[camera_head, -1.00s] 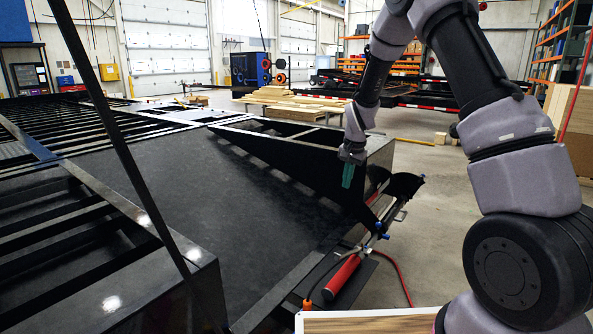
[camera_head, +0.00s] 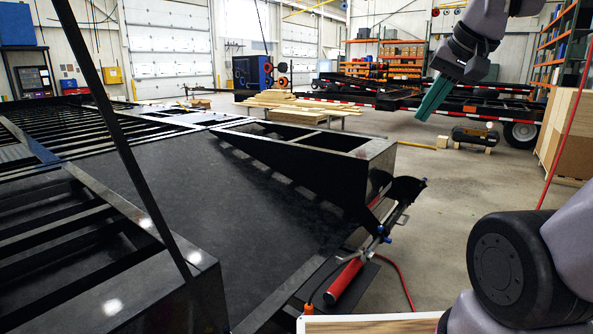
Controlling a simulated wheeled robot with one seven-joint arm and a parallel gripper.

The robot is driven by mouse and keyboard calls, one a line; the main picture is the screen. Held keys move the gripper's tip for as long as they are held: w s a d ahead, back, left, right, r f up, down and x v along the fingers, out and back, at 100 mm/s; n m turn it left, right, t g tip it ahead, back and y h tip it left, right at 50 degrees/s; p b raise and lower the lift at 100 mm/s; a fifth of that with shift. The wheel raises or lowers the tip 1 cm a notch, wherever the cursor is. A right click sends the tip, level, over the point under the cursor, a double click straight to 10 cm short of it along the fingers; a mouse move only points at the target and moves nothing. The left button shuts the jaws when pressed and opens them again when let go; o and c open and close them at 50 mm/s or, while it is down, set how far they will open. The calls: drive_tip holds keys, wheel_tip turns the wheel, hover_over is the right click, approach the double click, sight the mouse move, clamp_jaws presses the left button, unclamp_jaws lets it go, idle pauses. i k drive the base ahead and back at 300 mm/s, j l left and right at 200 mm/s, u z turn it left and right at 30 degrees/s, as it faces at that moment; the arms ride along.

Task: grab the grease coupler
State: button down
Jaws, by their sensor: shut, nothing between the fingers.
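A grease gun with a red barrel (camera_head: 344,279) lies tilted against the edge of the black trailer frame, at lower centre. Its metal upper part has small blue fittings (camera_head: 384,231) and a lever near the frame's corner. I cannot tell for certain which small part is the grease coupler. My gripper (camera_head: 426,114) has teal fingers, which are shut and empty.
The black trailer frame (camera_head: 190,190) fills the left and centre, with a raised box section (camera_head: 320,165) beside the grease gun. A red hose (camera_head: 399,276) runs along the floor. A wooden-topped surface (camera_head: 375,325) is at the bottom edge. Grey floor (camera_head: 450,200) lies clear at right.

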sight(309, 309)
drive_tip(key=k+j+z, duration=0.2)
drive_tip(key=k+j, duration=0.75)
drive_tip(key=j, duration=0.15)
